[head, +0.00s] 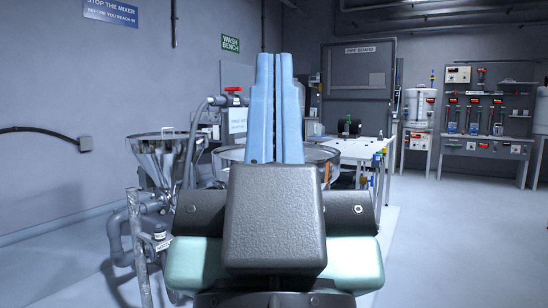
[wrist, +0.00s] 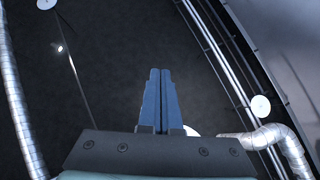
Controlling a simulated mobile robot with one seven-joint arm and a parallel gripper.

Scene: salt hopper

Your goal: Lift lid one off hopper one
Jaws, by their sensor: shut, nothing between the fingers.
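A shiny metal hopper (head: 162,165) with a wide cone stands at left in the head view. A flat lid (head: 165,136) with a raised handle appears to lie across its top; I cannot read a number on either. My gripper (head: 275,58) points upward at the centre of the head view, in front of and to the right of the hopper, well apart from it. Its blue fingers are shut together and empty. They also show shut in the wrist view (wrist: 160,72), against the ceiling. My arm hides part of the area behind.
A red-handled valve and pipe (head: 232,97) rise just right of the hopper. A large round vessel (head: 318,153) stands behind my gripper. Grey pipework (head: 118,235) is at lower left. A white table (head: 355,150) is farther back. The floor at right (head: 460,235) is clear.

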